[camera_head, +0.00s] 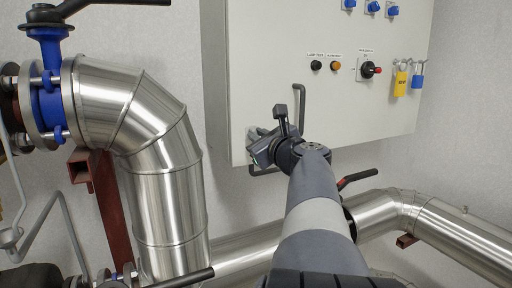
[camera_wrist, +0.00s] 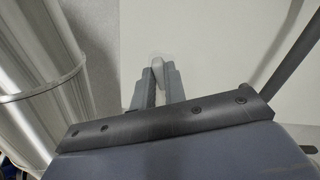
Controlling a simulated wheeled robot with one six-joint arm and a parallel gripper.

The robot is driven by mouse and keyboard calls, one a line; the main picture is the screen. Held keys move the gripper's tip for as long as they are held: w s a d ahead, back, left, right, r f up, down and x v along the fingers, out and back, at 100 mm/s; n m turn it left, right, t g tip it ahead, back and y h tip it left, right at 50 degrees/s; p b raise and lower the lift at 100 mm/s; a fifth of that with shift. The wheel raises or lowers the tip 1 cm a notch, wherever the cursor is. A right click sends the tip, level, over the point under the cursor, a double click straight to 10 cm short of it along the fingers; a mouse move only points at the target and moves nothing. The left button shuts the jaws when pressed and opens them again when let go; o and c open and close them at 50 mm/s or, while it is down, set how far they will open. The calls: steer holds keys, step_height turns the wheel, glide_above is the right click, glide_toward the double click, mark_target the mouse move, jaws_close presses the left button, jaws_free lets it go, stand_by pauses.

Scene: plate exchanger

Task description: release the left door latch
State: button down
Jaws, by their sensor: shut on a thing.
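The pale cabinet door (camera_head: 340,105) fills the upper middle of the head view. My gripper (camera_head: 256,140) is at the door's lower left corner. In the wrist view, my gripper (camera_wrist: 158,78) points at the pale panel, with its two fingers close together on a small pale grey piece (camera_wrist: 157,65). This piece appears to be the left door latch; its shape is mostly hidden by the fingers. Whether the latch is turned or released cannot be told. In the head view my gripper and wrist cover the latch area.
A dark upright handle (camera_head: 299,105) stands just right of my gripper. A thick steel pipe (camera_head: 160,150) bends down on the left, and another pipe (camera_head: 380,218) runs below. Yellow (camera_head: 400,84) and blue (camera_head: 417,82) padlocks hang at right.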

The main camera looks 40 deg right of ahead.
steer(key=n+b, duration=0.5)
steer(key=n, duration=0.1)
steer(key=n+b, duration=0.5)
steer(key=n, duration=0.1)
steer(key=shift+a+f+n+b, duration=0.1)
steer(key=shift+f+n+b, duration=0.1)
steer(key=shift+n+b, duration=0.2)
stand_by(0.3)
steer(key=c, duration=1.5)
jaws_free()
steer(key=shift+o, duration=0.2)
steer(key=b+v, duration=0.2)
steer(key=v, duration=0.8)
steer(key=shift+s, duration=0.4)
